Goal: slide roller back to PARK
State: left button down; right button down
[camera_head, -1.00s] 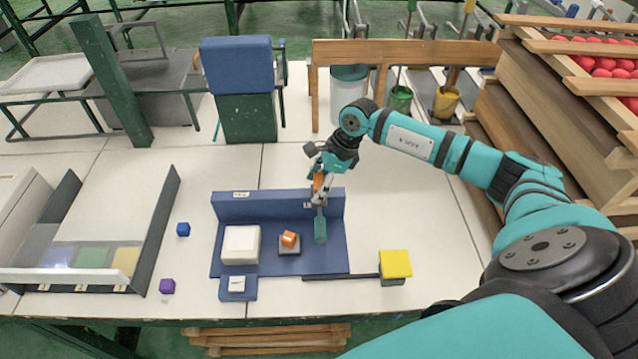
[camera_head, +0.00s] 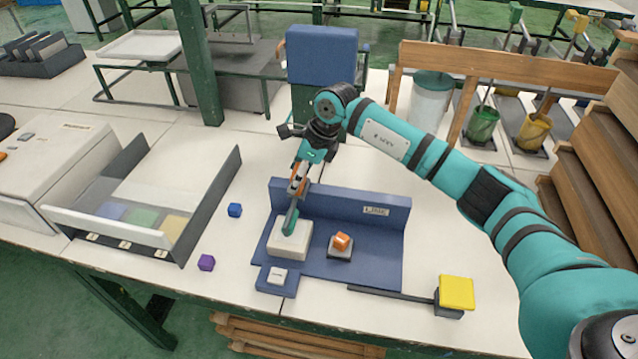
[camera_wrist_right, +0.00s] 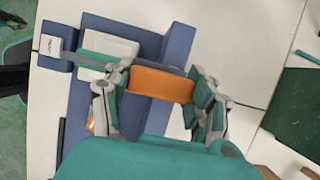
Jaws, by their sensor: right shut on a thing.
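My right gripper (camera_head: 298,182) is shut on the orange handle (camera_wrist_right: 160,84) of the roller, seen between the fingers in the right wrist view. The roller's teal head (camera_head: 290,221) points down over the white block (camera_head: 290,243) at the left of the blue station (camera_head: 375,262). I cannot tell whether it touches the block. A small label (camera_head: 375,211) is on the right part of the station's back wall; its text is too small to read. My left gripper is not in view.
An orange cube (camera_head: 342,241) sits on a dark pad right of the white block. A yellow-topped block (camera_head: 456,291) with a dark bar is at the front right.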

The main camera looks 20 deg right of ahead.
jog(key=shift+w+a+r, duration=0.1)
jog(key=shift+w+a, duration=0.05)
jog(key=shift+a, duration=0.05)
jog(key=c, duration=0.8)
grip_release()
jog(key=shift+a, duration=0.1)
jog(key=o, duration=0.4)
jog(key=shift+w+a, duration=0.1)
jog(key=v, duration=1.2)
